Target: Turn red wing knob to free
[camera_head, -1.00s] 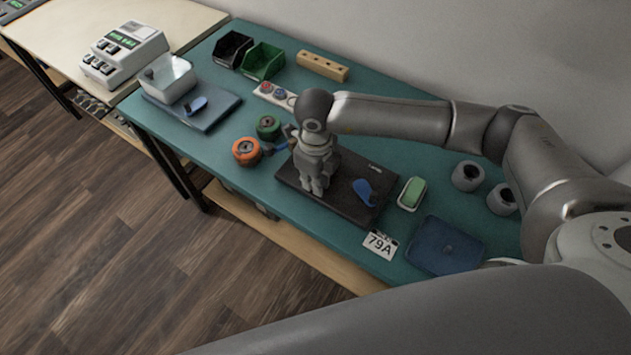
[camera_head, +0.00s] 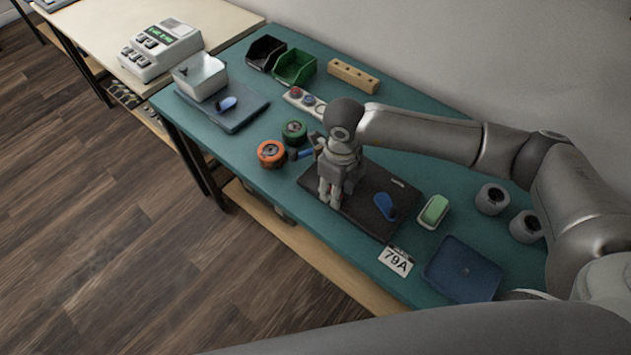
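A dark board (camera_head: 360,212) lies flat on the green bench top. A blue wing-shaped knob (camera_head: 384,206) shows on its right part. My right gripper (camera_head: 330,200) points straight down over the left part of the board, with its fingertips at or just above the surface. I see no red wing knob; the gripper covers the part of the board beneath and behind it. The fingers are too small and dark to tell whether they are open or shut, or hold anything. My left gripper is not in view.
Orange (camera_head: 271,153) and green (camera_head: 294,133) round spools stand left of the board. A green-topped block (camera_head: 433,211), a blue tray (camera_head: 462,270) and grey cylinders (camera_head: 492,199) lie to the right. A label card (camera_head: 396,261) lies at the front edge.

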